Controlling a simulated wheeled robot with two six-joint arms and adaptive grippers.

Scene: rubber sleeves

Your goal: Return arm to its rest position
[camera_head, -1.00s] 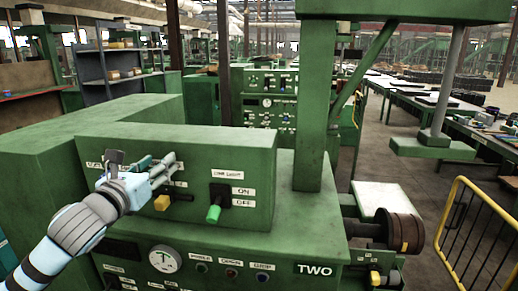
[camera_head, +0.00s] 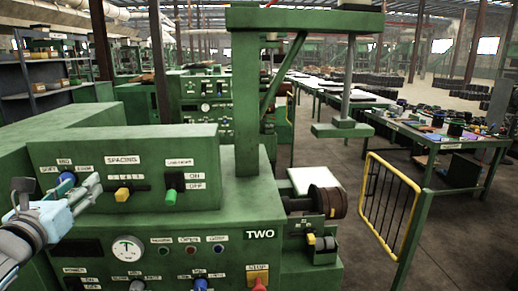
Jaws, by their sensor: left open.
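My left arm comes in at the left edge, and its gripper (camera_head: 82,191) is open and empty. It is in front of the left part of the green machine's (camera_head: 238,162) upper panel, close to a blue knob (camera_head: 67,179); I cannot tell whether they touch. To its right are a yellow slider (camera_head: 122,195) under the "SPACING" label and a green-tipped switch (camera_head: 170,196) pointing down beside "ON" and "OFF" labels. My right gripper is not in view.
A round gauge (camera_head: 127,249) and a red stop knob (camera_head: 259,284) are on the lower panel. A dark roller (camera_head: 327,202) juts from the machine's right side. A yellow railing (camera_head: 391,205) stands further right. Open floor lies between the machine and the tables.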

